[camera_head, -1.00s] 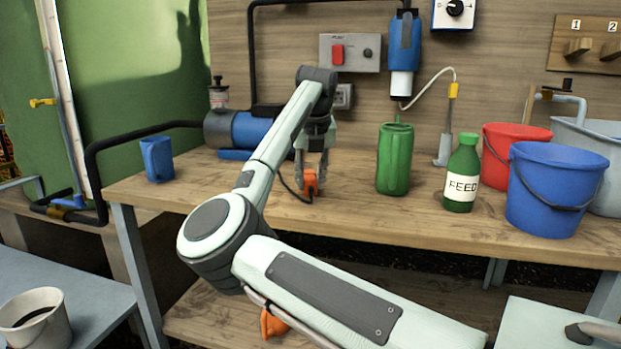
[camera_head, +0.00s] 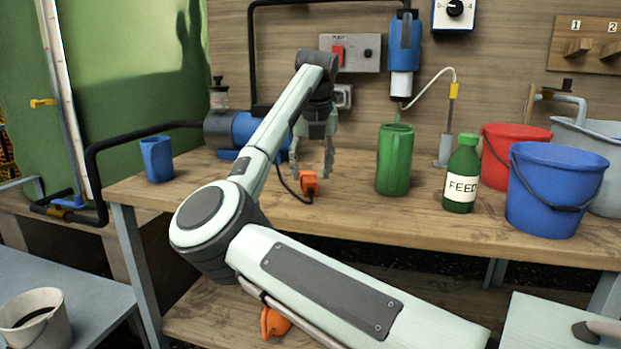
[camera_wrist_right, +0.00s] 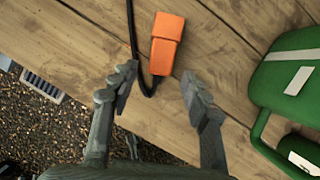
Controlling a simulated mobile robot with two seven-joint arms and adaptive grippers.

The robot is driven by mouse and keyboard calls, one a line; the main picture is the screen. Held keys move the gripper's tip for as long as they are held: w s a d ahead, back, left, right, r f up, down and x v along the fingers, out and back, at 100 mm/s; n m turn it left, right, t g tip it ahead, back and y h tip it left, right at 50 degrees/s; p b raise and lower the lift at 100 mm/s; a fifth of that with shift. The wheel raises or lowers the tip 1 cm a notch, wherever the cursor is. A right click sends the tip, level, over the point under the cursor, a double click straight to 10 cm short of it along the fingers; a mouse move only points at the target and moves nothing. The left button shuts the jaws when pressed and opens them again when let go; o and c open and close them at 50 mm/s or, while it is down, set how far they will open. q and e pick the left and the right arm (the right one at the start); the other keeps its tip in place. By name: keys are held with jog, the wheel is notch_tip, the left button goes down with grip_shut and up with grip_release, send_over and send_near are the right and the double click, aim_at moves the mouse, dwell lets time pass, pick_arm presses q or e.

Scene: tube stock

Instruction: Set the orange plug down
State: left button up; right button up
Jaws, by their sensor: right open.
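The orange plug (camera_head: 309,184) lies on the wooden bench top with its black cable trailing to the left. In the right wrist view the plug (camera_wrist_right: 166,43) rests on the planks just beyond the fingertips, apart from both fingers. My right gripper (camera_head: 311,172) is open and empty, above and around the plug's spot in the head view. Its two spread fingers also show in the right wrist view (camera_wrist_right: 160,88). My left gripper is not in view.
A green jug (camera_head: 394,160) stands right of the plug, with a green FEED bottle (camera_head: 462,175) and a blue bucket (camera_head: 555,190) farther right. A blue cup (camera_head: 157,160) stands at the left. The bench's front edge (camera_head: 400,222) is close.

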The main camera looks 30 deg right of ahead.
jog(key=v, duration=0.9)
dwell(1.1)
